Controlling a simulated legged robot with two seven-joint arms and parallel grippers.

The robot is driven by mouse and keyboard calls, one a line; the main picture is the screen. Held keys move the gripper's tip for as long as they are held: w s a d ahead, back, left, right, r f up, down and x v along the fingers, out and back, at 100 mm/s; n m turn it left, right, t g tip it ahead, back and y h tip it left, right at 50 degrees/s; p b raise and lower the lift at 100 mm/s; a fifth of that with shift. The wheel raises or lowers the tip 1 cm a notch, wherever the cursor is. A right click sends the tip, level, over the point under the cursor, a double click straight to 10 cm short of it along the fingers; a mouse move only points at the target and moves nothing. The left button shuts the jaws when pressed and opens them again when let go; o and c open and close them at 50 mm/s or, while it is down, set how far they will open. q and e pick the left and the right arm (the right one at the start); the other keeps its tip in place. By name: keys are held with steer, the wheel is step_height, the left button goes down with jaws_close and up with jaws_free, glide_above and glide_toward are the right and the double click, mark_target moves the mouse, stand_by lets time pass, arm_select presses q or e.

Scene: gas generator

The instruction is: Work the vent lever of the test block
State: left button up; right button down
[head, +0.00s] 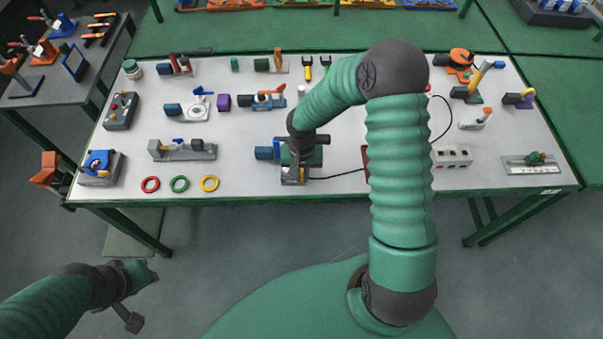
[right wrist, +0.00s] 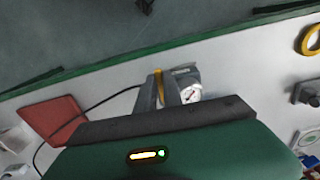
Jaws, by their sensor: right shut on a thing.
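The test block (head: 293,181) stands near the front edge of the white table, mostly hidden under my right gripper in the head view. In the right wrist view it shows as a grey body with a round white gauge (right wrist: 189,91). A narrow yellow piece, which looks like the vent lever (right wrist: 158,86), stands between the fingers of my right gripper (right wrist: 164,92). The fingers are shut on it. My right gripper (head: 296,168) points down over the block in the head view. My left gripper (head: 134,300) hangs low, away from the table; its jaw opening is unclear.
A black cable (right wrist: 95,105) runs from the block past a red plate (right wrist: 57,120). Red, green and yellow rings (head: 209,183) lie to the left. A grey fixture (head: 182,150) stands behind them. A blue-ended device (head: 266,153) sits close beside the gripper.

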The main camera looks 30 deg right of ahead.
steer(key=shift+r, duration=0.1)
steer(key=n+p, duration=0.1)
steer(key=d+n+p, duration=0.1)
steer(key=n, duration=0.1)
steer(key=shift+s+r+n, duration=0.1)
steer(key=shift+s+n, duration=0.1)
steer(key=shift+n, duration=0.1)
steer(key=n+p, duration=0.1)
steer(key=d+n+p, duration=0.1)
steer(key=n, duration=0.1)
steer(key=n+p, duration=0.1)
steer(key=n, duration=0.1)
steer(key=shift+d, duration=0.35)
steer(key=n, duration=0.1)
steer(key=d+n+p, duration=0.1)
steer(key=n, duration=0.1)
steer(key=n+p, duration=0.1)
steer(key=n, duration=0.1)
steer(key=shift+w+d, duration=0.15)
steer(key=shift+w, duration=0.1)
steer(key=shift+w+d+n+p, duration=0.25)
steer(key=shift+n+p, duration=0.25)
steer(key=shift+n, duration=0.6)
steer(key=shift+w+d+n+p, duration=0.25)
steer(key=shift+n+p, duration=0.2)
steer(key=shift+n, duration=0.65)
steer(key=c, duration=1.5)
jaws_free()
steer(key=shift+f, duration=0.2)
